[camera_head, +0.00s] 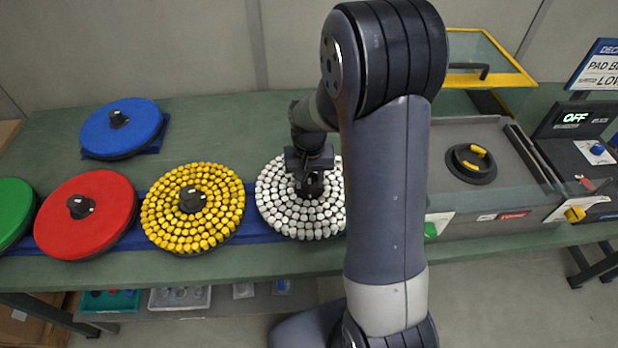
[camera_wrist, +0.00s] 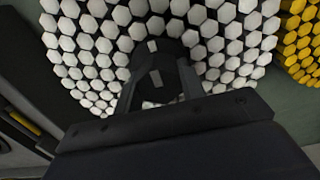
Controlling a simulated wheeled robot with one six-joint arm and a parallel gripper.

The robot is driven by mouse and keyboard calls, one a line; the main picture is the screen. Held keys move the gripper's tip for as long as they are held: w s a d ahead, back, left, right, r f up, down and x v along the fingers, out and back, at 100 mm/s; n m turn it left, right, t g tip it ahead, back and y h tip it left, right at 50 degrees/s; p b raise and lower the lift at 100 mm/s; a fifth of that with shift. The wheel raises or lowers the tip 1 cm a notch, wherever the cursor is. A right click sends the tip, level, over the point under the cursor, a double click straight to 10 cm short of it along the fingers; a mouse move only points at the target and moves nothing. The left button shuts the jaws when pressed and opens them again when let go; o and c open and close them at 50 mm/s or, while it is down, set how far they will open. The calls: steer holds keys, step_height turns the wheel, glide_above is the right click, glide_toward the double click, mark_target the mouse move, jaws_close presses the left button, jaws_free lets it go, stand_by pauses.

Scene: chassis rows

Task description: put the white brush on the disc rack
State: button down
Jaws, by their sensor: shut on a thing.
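The white brush (camera_head: 284,215) is a round disc covered in white tufts with a dark hub, right of the yellow one. My gripper (camera_head: 309,184) reaches down over its middle and is shut on the hub. In the wrist view the white brush (camera_wrist: 92,52) fills the upper part, with the fingers of my gripper (camera_wrist: 160,78) around the dark hub. The disc rack appears to be the long blue strip (camera_head: 262,238) under the row of discs. The white brush is over its right part; I cannot tell whether it touches. My arm hides its right edge.
The yellow tufted disc (camera_head: 165,222) is close on the left, then the red disc (camera_head: 95,228) and green disc (camera_head: 12,215). A blue disc (camera_head: 108,135) lies behind. A grey machine (camera_head: 480,135) with a raised yellow-framed lid (camera_head: 500,62) stands right.

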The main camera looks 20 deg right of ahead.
steer(key=shift+f+b, duration=1.1)
steer(key=shift+f, duration=0.25)
stand_by(0.3)
steer(key=c, duration=0.8)
jaws_free()
steer(key=shift+s, duration=0.1)
step_height(320, 180, up, 11)
steer(key=shift+f, duration=0.1)
step_height(320, 180, down, 11)
steer(key=shift+r+p, duration=0.35)
steer(key=shift+r, duration=0.15)
